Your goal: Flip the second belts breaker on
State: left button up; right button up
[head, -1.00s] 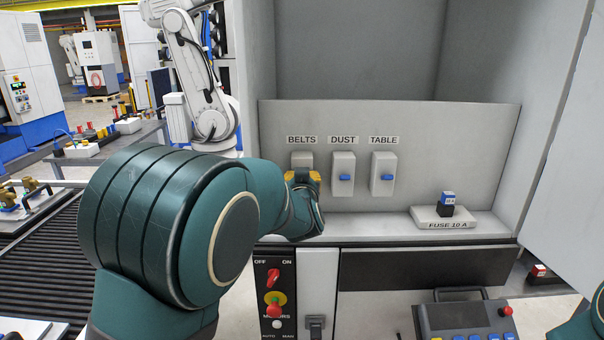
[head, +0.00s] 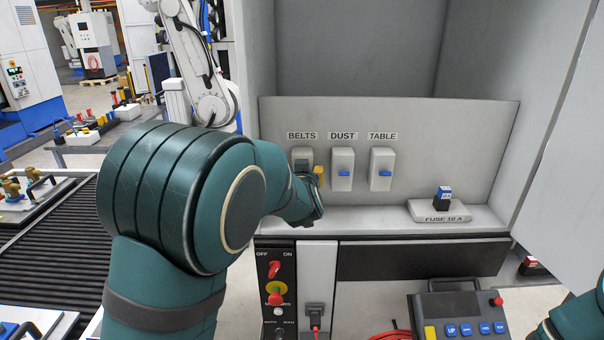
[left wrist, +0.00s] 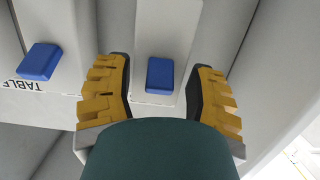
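The breaker panel has three breakers in the head view. The BELTS breaker (head: 302,152) is partly covered by my left gripper, so its lever is hidden there. The DUST breaker (head: 342,163) and TABLE breaker (head: 382,163) show blue levers. My left gripper (head: 310,174) is at the lower part of the BELTS breaker. In the left wrist view its yellow fingers (left wrist: 162,92) stand open on both sides of a blue lever (left wrist: 161,75), with gaps on each side. Another blue lever (left wrist: 40,62) is at the left, near a TABLE label. My right gripper is not in view.
A fuse holder (head: 440,216) sits on the shelf at the right. Below are a red-knobbed OFF/ON control panel (head: 275,283) and a pendant (head: 463,312) with blue buttons. A conveyor (head: 68,240) runs at the left. The cabinet's side walls flank the breakers.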

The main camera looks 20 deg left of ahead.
pick_arm(q)
jog(key=v, duration=1.2)
jog(key=s+d+f+m+g+h+b, duration=0.1)
jog(key=s+f+g+h+b, duration=0.15)
jog(key=f, duration=1.15)
jog(key=s+f+m+g+h+b, duration=0.1)
jog(key=s+f+g+b, duration=0.15)
jog(key=f, duration=1.15)
jog(key=s+d+f+g+h+b, duration=0.2)
jog(key=s+d+f+g, duration=0.1)
jog(key=s+f, duration=0.5)
jog(key=s+d+f+g+h+b, duration=0.1)
jog(key=s+d+f+g+h, duration=0.1)
jog(key=s+f+g, duration=0.3)
jog(key=s+f+h, duration=0.1)
jog(key=s+f, duration=0.3)
jog(key=f, duration=0.5)
jog(key=shift+s+d+n+b, duration=0.3)
jog(key=shift+s+d+b, duration=0.05)
jog(key=shift+b, duration=0.05)
jog(key=shift+f, duration=0.15)
